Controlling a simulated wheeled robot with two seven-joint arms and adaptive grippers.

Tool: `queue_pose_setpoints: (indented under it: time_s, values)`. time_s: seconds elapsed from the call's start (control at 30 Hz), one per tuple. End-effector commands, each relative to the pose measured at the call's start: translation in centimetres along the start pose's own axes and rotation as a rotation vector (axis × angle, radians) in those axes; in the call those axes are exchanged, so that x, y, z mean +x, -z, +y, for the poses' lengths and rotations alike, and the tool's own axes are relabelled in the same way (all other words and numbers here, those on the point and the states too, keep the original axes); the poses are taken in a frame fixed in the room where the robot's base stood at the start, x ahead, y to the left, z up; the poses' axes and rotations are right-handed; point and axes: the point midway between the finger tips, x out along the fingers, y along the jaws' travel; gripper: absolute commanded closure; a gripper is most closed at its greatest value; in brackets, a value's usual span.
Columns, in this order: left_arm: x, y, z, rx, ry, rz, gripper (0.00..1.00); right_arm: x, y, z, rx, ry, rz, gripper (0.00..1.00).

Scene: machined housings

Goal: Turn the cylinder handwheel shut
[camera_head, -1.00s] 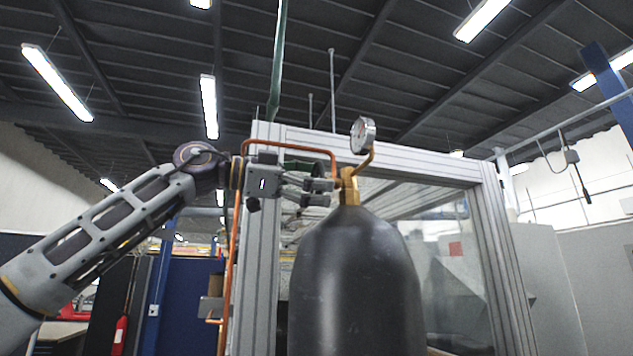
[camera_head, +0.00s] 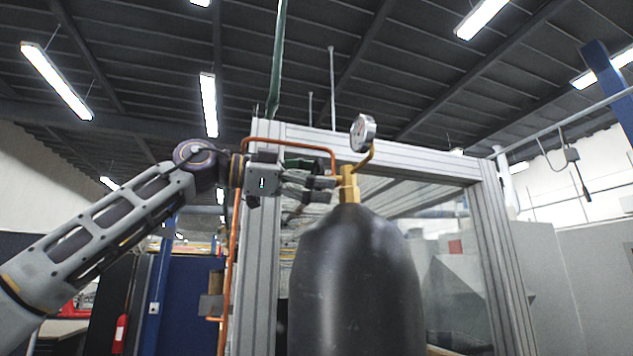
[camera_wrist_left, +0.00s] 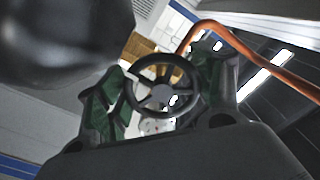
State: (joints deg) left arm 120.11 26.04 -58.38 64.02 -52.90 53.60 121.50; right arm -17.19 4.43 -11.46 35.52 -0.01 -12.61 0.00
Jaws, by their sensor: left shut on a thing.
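The black gas cylinder (camera_head: 355,280) stands upright, with a brass valve (camera_head: 348,186) on its neck. In the wrist view the dark spoked handwheel (camera_wrist_left: 162,94) sits between the green-padded fingers of my left gripper (camera_wrist_left: 160,68). The gripper is shut on its rim. In the head view my left gripper (camera_head: 322,190) reaches the valve from the left, and its fingers hide most of the handwheel. The blurred dark cylinder body (camera_wrist_left: 60,40) fills the upper left of the wrist view. My right gripper is not in view.
A round pressure gauge (camera_head: 363,133) rises on a bent brass tube above the valve. A copper pipe (camera_head: 290,144) runs just above and behind my left gripper. An aluminium-framed enclosure (camera_head: 497,260) stands behind the cylinder.

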Motion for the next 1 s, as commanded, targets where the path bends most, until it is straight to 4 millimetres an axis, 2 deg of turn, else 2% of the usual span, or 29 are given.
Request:
queue_pose_setpoints:
  time_s: [0.37,1.0]
  values:
    - [-0.01,0.06,-0.17,0.228,-0.001,0.001,0.57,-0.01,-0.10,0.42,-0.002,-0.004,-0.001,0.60]
    - [0.05,0.17,-0.43,0.754,-0.001,0.001,0.57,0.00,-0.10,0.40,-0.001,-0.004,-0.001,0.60]
